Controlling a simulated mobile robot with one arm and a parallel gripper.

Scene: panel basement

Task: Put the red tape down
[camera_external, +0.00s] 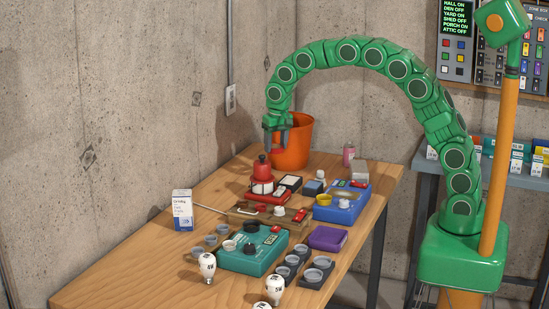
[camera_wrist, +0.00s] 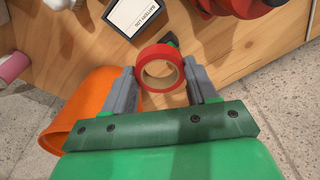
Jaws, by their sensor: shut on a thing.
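The red tape (camera_wrist: 157,52) is a red ring with a pale core. In the wrist view it is between the two grey fingers of my gripper (camera_wrist: 160,70), which is shut on it. In the external view my gripper (camera_external: 276,140) points down, above the back part of the wooden table (camera_external: 150,262) and in front of the orange bucket (camera_external: 303,133). In the wrist view the bucket (camera_wrist: 92,92) is just left of the fingers, and the tape is beside its rim. The tape is hard to make out in the external view.
A red lantern-like thing (camera_external: 262,172) stands near my gripper. A teal case (camera_external: 253,250), a blue case (camera_external: 343,203), a purple box (camera_external: 327,238), several grey cups and bulbs crowd the table. A white carton (camera_external: 182,210) stands left. The near-left tabletop is clear.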

